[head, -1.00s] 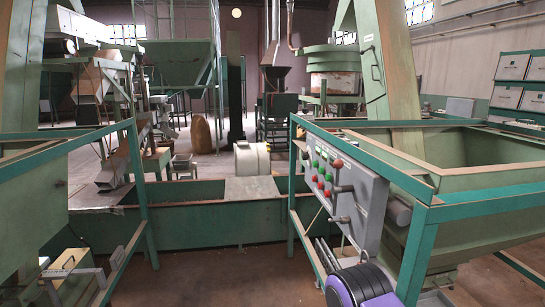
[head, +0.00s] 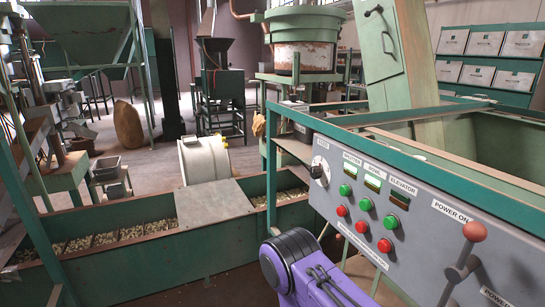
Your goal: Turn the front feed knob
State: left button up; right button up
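A grey control panel (head: 400,205) stands at the right on the green hopper frame. At its left end is a dark feed knob (head: 317,171) on a white dial plate; the label above it is too small to read surely. The knob's exact pointer position is hard to make out. A purple and black link of my arm shows below the panel, apart from the knob in the picture. Neither of my grippers is in view.
Green buttons (head: 365,204), red buttons (head: 384,245) and a red-tipped power lever (head: 463,255) sit right of the knob. A green trough (head: 150,262) of nuts with a flat cover plate (head: 212,204) lies left. Hopper rails (head: 440,180) run behind the panel.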

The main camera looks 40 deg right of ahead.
aim_at(316, 171)
jog(key=i, duration=1.2)
jog(key=z, duration=2.15)
